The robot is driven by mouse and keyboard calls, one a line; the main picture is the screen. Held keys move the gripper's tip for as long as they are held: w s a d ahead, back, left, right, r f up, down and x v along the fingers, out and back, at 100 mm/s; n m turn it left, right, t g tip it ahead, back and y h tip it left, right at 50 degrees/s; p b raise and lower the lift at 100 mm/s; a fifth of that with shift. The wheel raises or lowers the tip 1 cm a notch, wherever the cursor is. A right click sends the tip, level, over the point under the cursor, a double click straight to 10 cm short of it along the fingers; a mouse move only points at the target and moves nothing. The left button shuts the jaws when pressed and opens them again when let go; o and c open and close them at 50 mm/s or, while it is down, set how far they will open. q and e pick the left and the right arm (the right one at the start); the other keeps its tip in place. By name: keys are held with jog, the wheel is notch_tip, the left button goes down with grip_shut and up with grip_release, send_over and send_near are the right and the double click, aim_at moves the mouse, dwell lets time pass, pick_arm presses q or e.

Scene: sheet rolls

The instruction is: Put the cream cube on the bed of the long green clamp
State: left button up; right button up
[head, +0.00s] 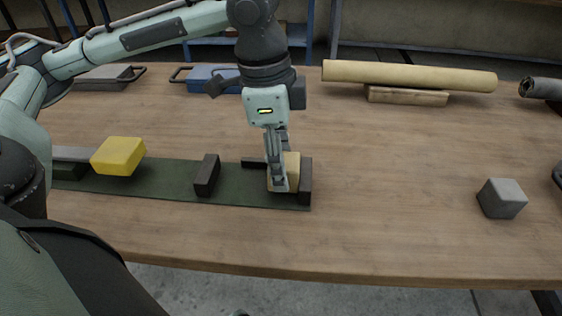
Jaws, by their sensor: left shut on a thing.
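The long green clamp (150,180) lies along the front left of the table, a flat dark green bed with upright dark blocks on it. My left gripper (280,184) points down at the clamp's right end and is shut on the cream cube (293,165). The cube is at the bed, close beside the dark end block (306,181); the fingers hide part of it. I cannot tell whether its underside touches the bed. Another dark block (207,175) stands on the bed further left, with bare bed between. My right gripper is not in view.
A yellow block (118,155) sits at the clamp's left end. A grey cube (502,198) stands at the right. A cream roll (410,75) rests on a wooden block (407,96) at the back. The table's middle right is clear.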

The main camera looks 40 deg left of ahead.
pick_arm(q)
jog(key=shift+f, duration=0.1)
jog(key=shift+f, duration=0.25)
dwell(0.6)
jog(key=o, duration=1.4)
